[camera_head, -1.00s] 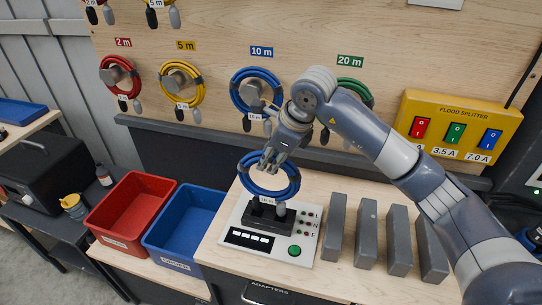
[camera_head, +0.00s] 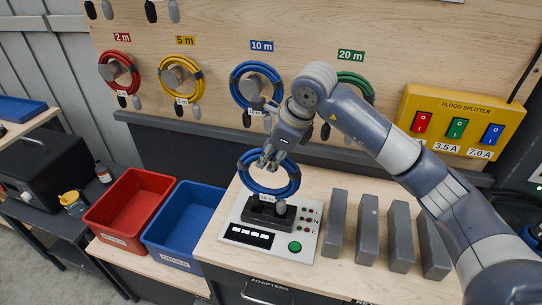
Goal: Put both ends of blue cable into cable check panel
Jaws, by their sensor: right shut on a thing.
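A coiled blue cable (camera_head: 294,184) hangs from my right gripper (camera_head: 268,162), which is shut on the top of its loop. The coil is directly above the cable check panel (camera_head: 291,261), a white board with a black socket block, a green button and small indicator lights. A grey plug end (camera_head: 281,208) shows below the coil at the socket block (camera_head: 260,218). The other end, dark against the black block, is hard to make out. I cannot tell whether either end is seated. My left gripper is not in view.
Several grey blocks (camera_head: 366,230) stand right of the panel. A red bin (camera_head: 117,239) and a blue bin (camera_head: 173,261) stand to the left. Red, yellow, blue (camera_head: 234,88) and green coils hang on the wall. A yellow flood splitter box (camera_head: 463,105) is at right.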

